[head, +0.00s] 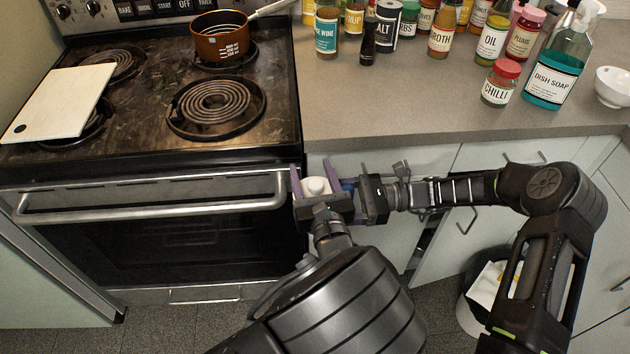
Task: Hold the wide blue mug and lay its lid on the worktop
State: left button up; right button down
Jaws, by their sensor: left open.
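The white lid (316,187) with its round knob shows between the purple fingers of my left gripper (312,170), in front of the oven's right edge. That gripper is open, a finger on each side of the lid. A small patch of the blue mug (347,186) shows just right of the lid; most of the mug is hidden by the grippers. My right gripper (352,188) comes in from the right and is at the mug, which hangs in the air with no support seen below. Its fingertips are mostly hidden. Whether the lid sits on the mug is hard to see.
The grey worktop (400,122) has a clear front strip behind the grippers. A chilli jar (501,83), dish soap (555,70) and several other jars stand farther back. Left is the coil stove with a brown pot (220,40) and white board (58,100). The oven handle (150,205) juts out.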

pick_arm(q)
jog(key=shift+c, duration=0.3)
grip_shut()
dwell(0.4)
jog(key=shift+r, duration=0.25)
dwell(1.0)
jog(key=shift+r, duration=0.9)
jog(key=shift+r, duration=2.05)
